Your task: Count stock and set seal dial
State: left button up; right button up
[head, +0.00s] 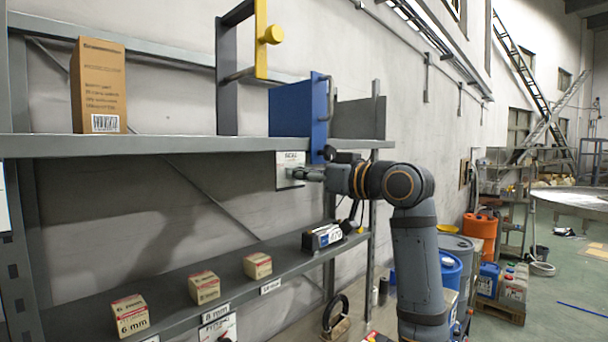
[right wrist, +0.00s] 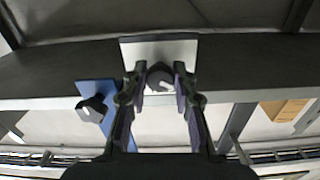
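The seal dial plate (head: 285,183), white with partly legible lettering, hangs below the upper shelf's front edge. My right gripper (head: 308,174) reaches it from the right. In the right wrist view the plate (right wrist: 183,48) lies straight ahead, and its round dark knob (right wrist: 160,78) with a pale mark sits between the two fingertips. The fingertips (right wrist: 159,82) are very close to the knob's sides; whether they touch cannot be told. Three small tan boxes stand apart on the lower shelf: left (head: 130,315), middle (head: 204,287), right (head: 257,265). My left gripper is not in view.
A tall brown carton (head: 98,86), a blue upright item (head: 291,109) and a yellow handle (head: 262,40) are at the upper shelf (head: 60,146). A black-and-white device (head: 321,238) lies at the lower shelf's right end. Drums (head: 449,272) and cans stand beyond my right arm.

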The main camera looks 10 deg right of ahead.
grip_shut()
jog(key=shift+r+m+p, duration=0.1)
jog(key=shift+m+p, duration=0.45)
jog(key=shift+m, duration=5.45)
jog(key=o, duration=0.8)
grip_release()
